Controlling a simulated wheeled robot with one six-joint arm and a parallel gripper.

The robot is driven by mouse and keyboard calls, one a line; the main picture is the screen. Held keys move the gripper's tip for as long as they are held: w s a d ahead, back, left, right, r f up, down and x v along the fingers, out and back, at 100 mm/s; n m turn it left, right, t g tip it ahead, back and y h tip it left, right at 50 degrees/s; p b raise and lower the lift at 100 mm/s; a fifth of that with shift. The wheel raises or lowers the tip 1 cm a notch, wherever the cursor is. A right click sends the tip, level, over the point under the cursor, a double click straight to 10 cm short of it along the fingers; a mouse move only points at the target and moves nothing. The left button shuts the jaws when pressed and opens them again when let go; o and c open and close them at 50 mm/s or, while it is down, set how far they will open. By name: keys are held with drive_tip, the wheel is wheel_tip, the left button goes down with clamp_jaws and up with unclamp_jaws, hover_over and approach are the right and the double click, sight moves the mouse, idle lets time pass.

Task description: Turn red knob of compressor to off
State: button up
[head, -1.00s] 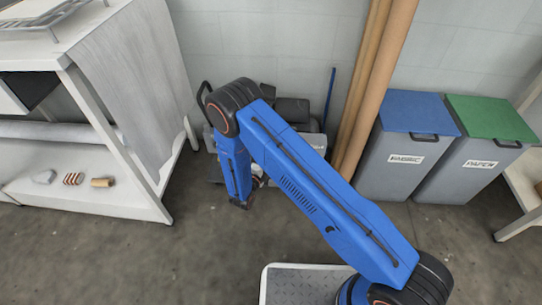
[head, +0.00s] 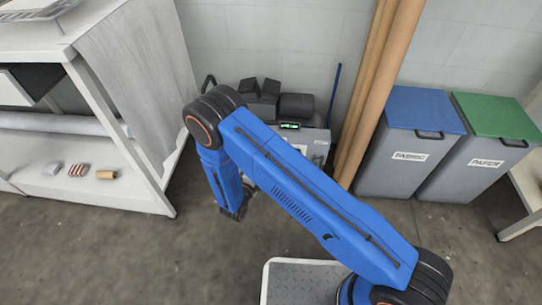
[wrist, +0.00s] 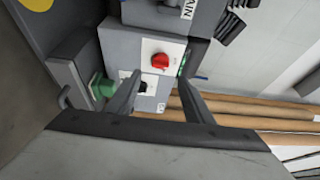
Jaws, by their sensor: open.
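The grey compressor (head: 318,136) stands against the wall behind my arm in the head view, partly hidden by it; its red knob cannot be made out there. In the wrist view the red knob (wrist: 160,61) sits on a white plate on the grey compressor panel (wrist: 112,40). A black knob or switch (wrist: 141,87) on another white plate is partly covered by my left finger. My gripper (wrist: 163,76) is open and empty, its fingertips framing the space just below the red knob in the picture, apparently short of the panel. The gripper (head: 236,210) also shows in the head view.
Tall brown rolls (head: 378,95) lean on the wall right of the compressor. A blue-lidded bin (head: 392,160) and a green-lidded bin (head: 470,165) stand further right. A white shelf table (head: 150,185) is on the left. The floor between is clear.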

drive_tip(key=v, duration=0.9)
idle(0.3)
drive_tip(key=w+d+r+m+g+h, duration=0.25)
drive_tip(key=d+r+m+g, duration=0.35)
drive_tip(key=d+r+m, duration=0.5)
drive_tip(key=w+d+r+m+g+h, duration=0.1)
drive_tip(key=d+r+m+g+h, duration=0.3)
drive_tip(key=d+r+m, duration=0.65)
drive_tip(key=s+d+r+m+g+y, duration=0.2)
drive_tip(key=s+d+r+m+g, duration=0.15)
drive_tip(key=d+r, duration=0.35)
drive_tip(key=s+d+r+m+g+y, duration=0.3)
drive_tip(key=s+d+r+m, duration=0.1)
drive_tip(key=d+r+m, duration=0.15)
drive_tip(key=s+d+r+m+t+y, duration=0.2)
drive_tip(key=s+r+m, duration=0.4)
drive_tip(key=s+m, duration=0.3)
drive_tip(key=s+d+r+m+t+y, duration=0.3)
drive_tip(key=s+r+m+y, duration=0.3)
drive_tip(key=s+m, duration=0.3)
drive_tip(key=shift+s+d+r+m+y, duration=0.35)
drive_tip(key=shift+s+d+y, duration=0.1)
drive_tip(key=shift+s+d, duration=0.45)
